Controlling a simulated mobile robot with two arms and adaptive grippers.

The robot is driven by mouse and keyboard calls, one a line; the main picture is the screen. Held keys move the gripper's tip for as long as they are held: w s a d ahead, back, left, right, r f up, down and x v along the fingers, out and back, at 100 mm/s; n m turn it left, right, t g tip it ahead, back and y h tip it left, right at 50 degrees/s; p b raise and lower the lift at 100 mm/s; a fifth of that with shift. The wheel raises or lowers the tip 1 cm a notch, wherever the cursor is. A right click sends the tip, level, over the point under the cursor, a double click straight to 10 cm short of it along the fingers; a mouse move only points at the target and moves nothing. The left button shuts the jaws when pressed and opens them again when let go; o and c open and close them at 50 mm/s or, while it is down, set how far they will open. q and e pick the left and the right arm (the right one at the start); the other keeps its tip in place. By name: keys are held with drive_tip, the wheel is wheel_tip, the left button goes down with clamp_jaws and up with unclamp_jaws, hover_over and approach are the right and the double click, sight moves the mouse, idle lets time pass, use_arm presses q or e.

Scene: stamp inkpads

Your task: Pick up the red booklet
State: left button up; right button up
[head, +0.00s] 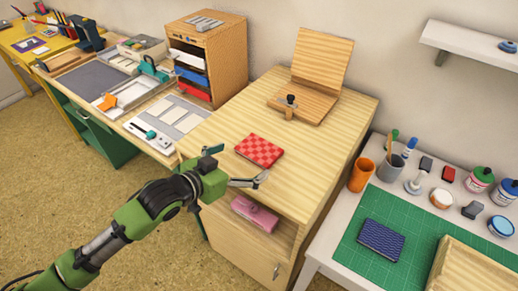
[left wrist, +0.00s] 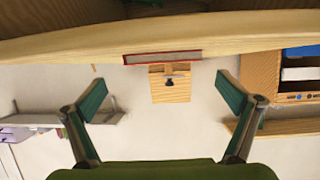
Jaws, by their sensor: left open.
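The red booklet (head: 259,151) has a checked cover and lies flat near the front edge of the wooden cabinet top (head: 325,145). In the left wrist view the red booklet (left wrist: 162,57) shows edge-on, a thin red and pale strip at the wooden edge. My left gripper (head: 238,165) is open and empty, just in front of the cabinet's front edge and close to the booklet. In the left wrist view its two fingers (left wrist: 160,97) are spread wide, with the booklet in line with the gap between them. My right gripper is not in view.
A wooden stand (head: 305,104) is at the back of the cabinet top. A pink item (head: 255,214) lies in the open shelf below. A drawer unit (head: 208,58) and trays are at left. A white table (head: 324,244) with a green mat (head: 348,253), cups and jars is at right.

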sight(257, 151)
use_arm(q)
drive_tip(key=p+x, duration=0.1)
drive_tip(key=x, duration=0.4)
drive_tip(key=shift+w+a+r, duration=0.15)
drive_tip(key=shift+a+r, duration=0.05)
drive_tip(key=shift+w+d+f, duration=0.3)
drive_tip(key=shift+w+d, duration=0.05)
drive_tip(key=c, duration=1.2)
